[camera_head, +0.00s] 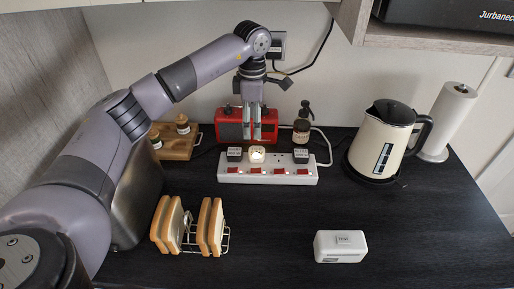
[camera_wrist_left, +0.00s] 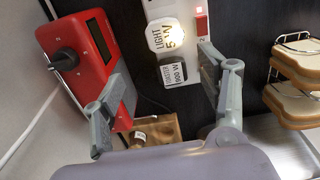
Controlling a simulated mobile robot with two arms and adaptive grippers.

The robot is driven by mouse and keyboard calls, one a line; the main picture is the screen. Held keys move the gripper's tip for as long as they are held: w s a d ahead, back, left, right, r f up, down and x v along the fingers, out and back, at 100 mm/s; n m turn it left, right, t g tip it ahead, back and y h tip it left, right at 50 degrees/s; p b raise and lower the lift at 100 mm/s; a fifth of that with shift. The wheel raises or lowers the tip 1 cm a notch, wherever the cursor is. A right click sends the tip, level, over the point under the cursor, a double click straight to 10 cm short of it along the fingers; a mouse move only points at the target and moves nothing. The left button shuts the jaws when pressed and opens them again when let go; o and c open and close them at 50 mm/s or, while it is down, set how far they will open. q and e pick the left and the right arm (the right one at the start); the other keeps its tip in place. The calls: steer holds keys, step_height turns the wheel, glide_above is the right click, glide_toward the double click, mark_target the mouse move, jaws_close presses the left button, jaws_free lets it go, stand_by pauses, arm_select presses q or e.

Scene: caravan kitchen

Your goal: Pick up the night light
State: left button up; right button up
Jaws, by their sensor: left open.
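The night light (camera_head: 257,154) is a small glowing white plug in the white power strip (camera_head: 268,178). In the left wrist view the night light (camera_wrist_left: 165,36), marked LIGHT 5 W, sits between and beyond my fingers. My left gripper (camera_head: 257,132) points down just above and behind the night light, with its fingers apart. In the left wrist view the left gripper (camera_wrist_left: 158,82) is open with nothing between its fingertips. I cannot tell the exact gap to the light. My right gripper is not in view.
Dark plugs (camera_head: 235,154) (camera_head: 301,156) flank the light in the strip. A red radio (camera_head: 231,127) stands close behind my gripper, with a dark bottle (camera_head: 301,128) beside it. Toast in a rack (camera_head: 224,243), a white box (camera_head: 340,246) and a kettle (camera_head: 378,140) stand around.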

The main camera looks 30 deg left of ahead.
mark_target(255, 151)
arm_select(q)
steer(key=f, duration=0.1)
steer(key=f+p, duration=0.1)
steer(key=f, duration=0.1)
steer(key=shift+s+f, duration=0.2)
steer(key=shift+f, duration=0.1)
steer(key=shift+w+f, duration=0.1)
steer(key=shift+f, duration=0.15)
steer(key=f+p, duration=0.1)
steer(key=f, duration=0.1)
steer(key=d+f+p, duration=0.1)
steer(key=f, duration=0.1)
steer(key=shift+s+f+p, duration=0.1)
steer(key=shift+s+p, duration=0.1)
steer(key=shift+p, duration=0.2)
steer(key=shift+f, duration=0.55)
steer(key=c, duration=1.3)
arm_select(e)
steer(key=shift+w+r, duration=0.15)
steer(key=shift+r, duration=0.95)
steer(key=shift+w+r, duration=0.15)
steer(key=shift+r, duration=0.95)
